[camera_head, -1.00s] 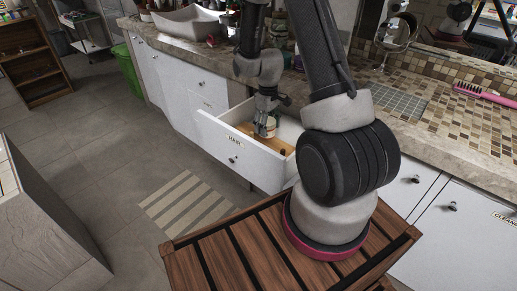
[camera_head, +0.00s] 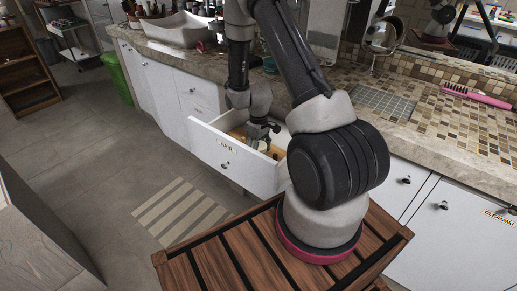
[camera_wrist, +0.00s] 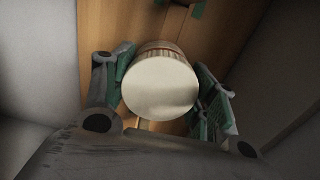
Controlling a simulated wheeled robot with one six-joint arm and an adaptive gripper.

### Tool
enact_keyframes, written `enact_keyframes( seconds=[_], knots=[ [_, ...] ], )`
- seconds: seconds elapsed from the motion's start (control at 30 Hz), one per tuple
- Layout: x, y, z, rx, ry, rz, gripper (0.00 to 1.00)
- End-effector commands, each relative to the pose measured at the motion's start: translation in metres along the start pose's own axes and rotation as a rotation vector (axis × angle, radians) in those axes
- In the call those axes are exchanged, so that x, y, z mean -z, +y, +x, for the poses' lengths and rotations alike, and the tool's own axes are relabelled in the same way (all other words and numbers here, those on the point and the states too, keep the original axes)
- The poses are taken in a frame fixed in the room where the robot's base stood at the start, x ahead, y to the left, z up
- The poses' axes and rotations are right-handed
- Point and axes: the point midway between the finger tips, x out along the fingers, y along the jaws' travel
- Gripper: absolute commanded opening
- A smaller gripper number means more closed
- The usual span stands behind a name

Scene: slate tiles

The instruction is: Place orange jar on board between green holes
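A jar with a round cream lid (camera_wrist: 160,88) and a tan, ribbed side is between the fingers of my gripper (camera_wrist: 162,85) in the wrist view. The finger pads flank it closely on the left and right; I cannot tell whether they press on it. The jar's base is hidden behind its lid. A wooden board (camera_wrist: 105,25) lies beyond it, with small green patches (camera_wrist: 196,9) at the top edge. In the head view my gripper (camera_head: 262,137) is down inside the open drawer (camera_head: 216,147), over the wooden surface, and largely covers the jar.
The stone counter (camera_head: 295,90) runs above, with a sink (camera_head: 180,30) at the back and a pink brush (camera_head: 476,96) at right. Open floor lies left.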

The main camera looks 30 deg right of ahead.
Motion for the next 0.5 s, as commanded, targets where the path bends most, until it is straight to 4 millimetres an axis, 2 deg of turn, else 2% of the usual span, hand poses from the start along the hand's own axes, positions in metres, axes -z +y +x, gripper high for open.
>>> enact_keyframes(
  seconds=[0.03, 0.1, 0.5],
  knots=[
    [0.0, 0.0, -0.0001, 0.0, 0.0, 0.0, 0.66],
    [0.0001, 0.0, -0.0002, 0.0, 0.0, 0.0, 0.78],
    [0.0006, 0.0003, -0.0048, -0.001, 0.002, 0.0, 0.78]
  ],
)
